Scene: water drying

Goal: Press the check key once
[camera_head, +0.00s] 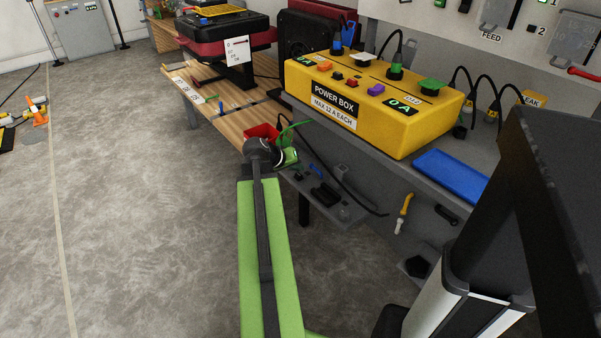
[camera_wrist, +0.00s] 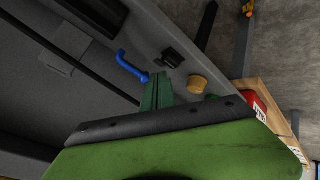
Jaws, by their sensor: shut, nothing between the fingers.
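No part readable as a check key shows, so I cannot tell which one it is.
A red bin (camera_head: 262,132) is close behind my gripper. A wooden bench (camera_head: 205,75) with a red and black machine (camera_head: 225,35) stands beyond. A blue tray (camera_head: 450,175) lies in front of the power box. Cables hang near the shelf.

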